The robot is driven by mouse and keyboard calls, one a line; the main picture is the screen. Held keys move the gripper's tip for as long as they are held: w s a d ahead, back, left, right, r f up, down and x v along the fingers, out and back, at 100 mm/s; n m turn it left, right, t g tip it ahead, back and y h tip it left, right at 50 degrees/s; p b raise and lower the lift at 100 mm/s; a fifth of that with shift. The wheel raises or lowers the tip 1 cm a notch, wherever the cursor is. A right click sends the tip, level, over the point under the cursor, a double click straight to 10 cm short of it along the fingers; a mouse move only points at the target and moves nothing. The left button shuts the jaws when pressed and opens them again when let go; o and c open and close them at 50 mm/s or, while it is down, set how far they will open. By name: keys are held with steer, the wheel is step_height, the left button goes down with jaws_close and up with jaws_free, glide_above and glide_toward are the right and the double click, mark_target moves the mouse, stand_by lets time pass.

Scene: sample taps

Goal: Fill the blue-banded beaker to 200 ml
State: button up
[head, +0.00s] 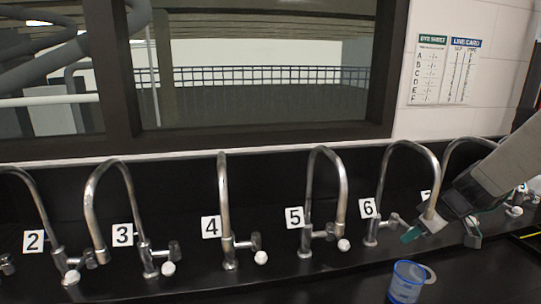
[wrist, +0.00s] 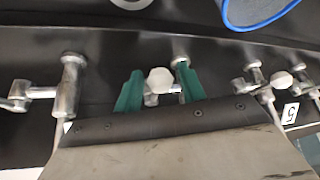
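The blue-banded beaker (head: 406,283) stands upright on the dark bench in front of taps 6 and 7, with a blue rim. Part of it also shows at the top edge of the wrist view (wrist: 258,14). I cannot read its liquid level. My gripper (wrist: 159,84), with green fingers, is open, one finger on each side of a white tap knob (wrist: 160,80). I cannot tell whether they touch it. In the head view my gripper (head: 440,234) is low by the taps at the right, and my arm partly hides the tap and label there.
A row of numbered taps runs along the back, including tap 5 (head: 340,200) and tap 6 (head: 383,190). A pale round thing (head: 429,274) lies beside the beaker. Two wall charts (head: 444,70) hang above. The bench front left of the beaker is clear.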

steer(key=shift+r, duration=0.1)
steer(key=v, duration=0.7)
steer(key=shift+s+r, duration=0.2)
steer(key=shift+r, duration=0.15)
steer(key=shift+d, duration=0.1)
